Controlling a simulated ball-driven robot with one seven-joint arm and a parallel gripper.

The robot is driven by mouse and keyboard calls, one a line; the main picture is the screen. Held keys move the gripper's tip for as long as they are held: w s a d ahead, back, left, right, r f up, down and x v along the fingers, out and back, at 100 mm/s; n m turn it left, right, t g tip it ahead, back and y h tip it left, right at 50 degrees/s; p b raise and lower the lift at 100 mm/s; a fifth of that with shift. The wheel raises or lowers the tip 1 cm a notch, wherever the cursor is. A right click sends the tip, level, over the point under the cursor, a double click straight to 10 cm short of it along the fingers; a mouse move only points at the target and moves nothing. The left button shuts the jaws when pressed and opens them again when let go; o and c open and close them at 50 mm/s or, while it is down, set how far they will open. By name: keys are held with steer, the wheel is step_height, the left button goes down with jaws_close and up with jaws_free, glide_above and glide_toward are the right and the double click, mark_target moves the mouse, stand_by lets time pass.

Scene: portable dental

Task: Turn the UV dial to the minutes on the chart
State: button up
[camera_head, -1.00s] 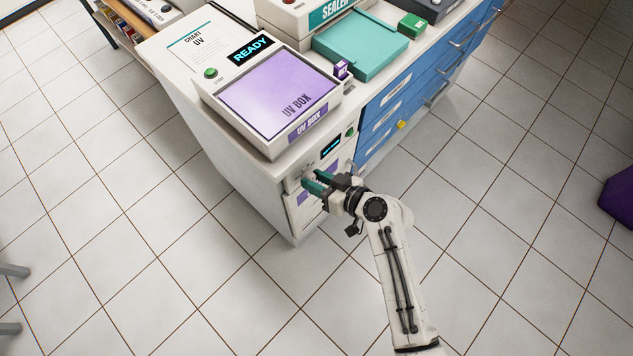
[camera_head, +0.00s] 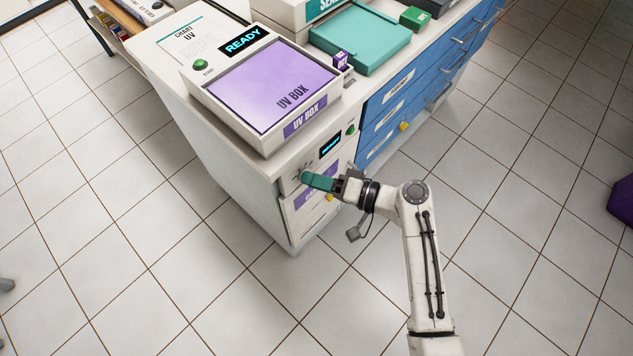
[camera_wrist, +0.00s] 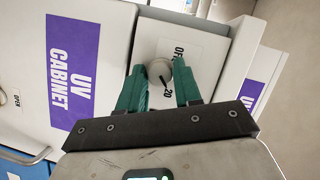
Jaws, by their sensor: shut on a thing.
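The UV dial (camera_wrist: 159,72) is a round pale knob with a dark pointer line, on a white panel marked "OFF" and "20" in the wrist view. My gripper (camera_wrist: 160,82) has green fingers on both sides of the dial and is shut on it. In the head view my gripper (camera_head: 306,178) is at the front panel of the white cabinet, and its fingers hide the dial. The UV chart (camera_head: 192,42) lies on the counter at the back left; its minutes are too small to read.
The purple-topped UV box (camera_head: 270,88) stands on the counter above, with a lit "READY" display (camera_head: 243,41). A small lit display (camera_head: 330,145) is on the front panel. Blue drawers (camera_head: 400,90) with handles are to the right. The tiled floor around my arm is clear.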

steer(key=shift+f+m+y+b, duration=0.1)
steer(key=shift+m+y+b, duration=0.35)
steer(key=shift+m, duration=0.55)
steer(key=o, duration=1)
steer(key=shift+d, duration=0.1)
steer(key=v, duration=1)
steer(key=shift+d+b, duration=0.3)
steer(key=shift+d, duration=0.05)
